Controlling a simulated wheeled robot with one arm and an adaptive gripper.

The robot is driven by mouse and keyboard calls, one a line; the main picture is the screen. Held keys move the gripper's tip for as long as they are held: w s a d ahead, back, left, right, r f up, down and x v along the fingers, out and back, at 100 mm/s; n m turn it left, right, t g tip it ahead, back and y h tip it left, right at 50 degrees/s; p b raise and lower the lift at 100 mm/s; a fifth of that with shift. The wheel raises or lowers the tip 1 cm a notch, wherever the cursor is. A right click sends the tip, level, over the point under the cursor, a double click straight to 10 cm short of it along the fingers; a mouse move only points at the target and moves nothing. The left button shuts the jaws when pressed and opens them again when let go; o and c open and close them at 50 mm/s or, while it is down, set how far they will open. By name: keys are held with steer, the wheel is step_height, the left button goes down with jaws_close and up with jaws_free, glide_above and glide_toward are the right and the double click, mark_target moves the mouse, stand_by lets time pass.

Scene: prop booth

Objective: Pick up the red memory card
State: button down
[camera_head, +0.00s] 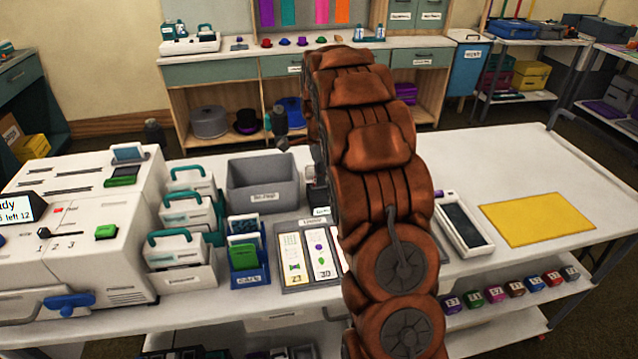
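I cannot make out a red memory card for certain. A small red patch (58,210) shows on top of the white machine at the left, too small to identify. A blue holder (250,276) with green and blue cards (243,250) stands on the table, left of my arm. A grey tray (285,289) beside it holds white picture cards (292,258), partly hidden by my arm. My copper-coloured arm rises through the middle of the view. A dark part at its left side (280,122) may belong to my gripper; the fingers cannot be made out.
A grey bin (262,186) and white cases with teal handles (184,214) stand on the table's left half. A white tray with a dark panel (463,226) lies right of my arm. A yellow mat (538,220) lies farther right, with clear table around it.

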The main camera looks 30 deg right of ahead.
steer(key=shift+r, duration=0.1)
steer(key=shift+r+b, duration=0.65)
steer(key=shift+r, duration=1.05)
steer(key=s+a+r+b, duration=0.1)
steer(key=s+a+b, duration=0.2)
steer(key=s+a, duration=0.8)
steer(key=shift+a+r, duration=0.2)
steer(key=shift+a, duration=0.2)
